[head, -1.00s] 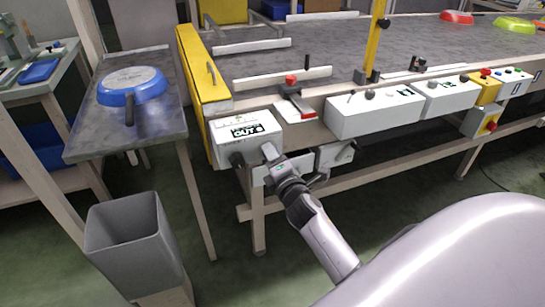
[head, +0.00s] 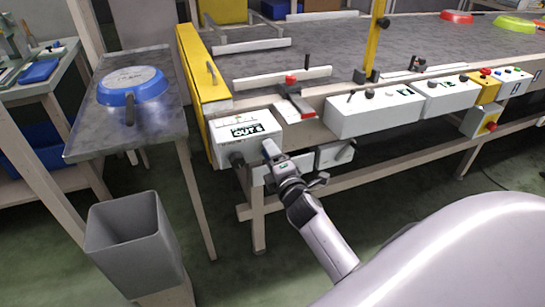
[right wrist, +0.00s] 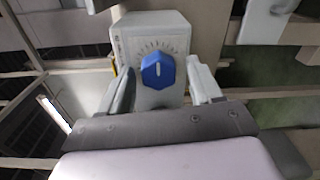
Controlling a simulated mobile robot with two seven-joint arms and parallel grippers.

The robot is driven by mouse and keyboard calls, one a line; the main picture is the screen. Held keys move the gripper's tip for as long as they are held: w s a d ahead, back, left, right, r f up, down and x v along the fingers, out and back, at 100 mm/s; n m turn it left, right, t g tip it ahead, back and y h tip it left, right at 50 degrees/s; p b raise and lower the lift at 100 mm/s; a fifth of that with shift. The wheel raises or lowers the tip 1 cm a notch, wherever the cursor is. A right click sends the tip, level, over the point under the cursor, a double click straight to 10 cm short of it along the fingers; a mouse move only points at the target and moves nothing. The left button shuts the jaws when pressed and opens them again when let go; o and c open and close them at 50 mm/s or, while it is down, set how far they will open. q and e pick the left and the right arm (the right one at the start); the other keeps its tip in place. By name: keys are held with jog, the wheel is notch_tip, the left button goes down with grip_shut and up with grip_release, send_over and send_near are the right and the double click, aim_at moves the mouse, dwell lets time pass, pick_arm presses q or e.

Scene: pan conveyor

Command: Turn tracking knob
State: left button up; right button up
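The tracking knob is a blue knob (right wrist: 157,71) with a white pointer line, on a white box (right wrist: 150,25) with a printed scale. In the right wrist view the pointer stands about upright. My right gripper (right wrist: 160,84) is open, with one pale finger on each side of the knob and visible gaps between. In the head view my right gripper (head: 269,148) is at the conveyor's front, beside the white box marked "OUT" (head: 242,139); the blue knob is not visible there. My left gripper is not in view.
Other control boxes (head: 375,115) line the conveyor's front rail to the right. A side table (head: 95,140) with a blue pan (head: 132,85) and a grey bin (head: 127,240) stand to the left.

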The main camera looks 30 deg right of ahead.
jog(key=shift+s, duration=0.1)
jog(key=v, duration=0.7)
jog(key=shift+p, duration=0.3)
dwell(0.5)
jog(key=s+a+f+m+g+y, duration=0.6)
jog(key=s+a+f+m, duration=0.65)
jog(key=s, duration=0.35)
notch_tip(320, 180, up, 10)
jog(key=s+m+p, duration=0.2)
jog(key=s+p, duration=0.1)
jog(key=p, duration=1)
jog(key=shift+g, duration=0.4)
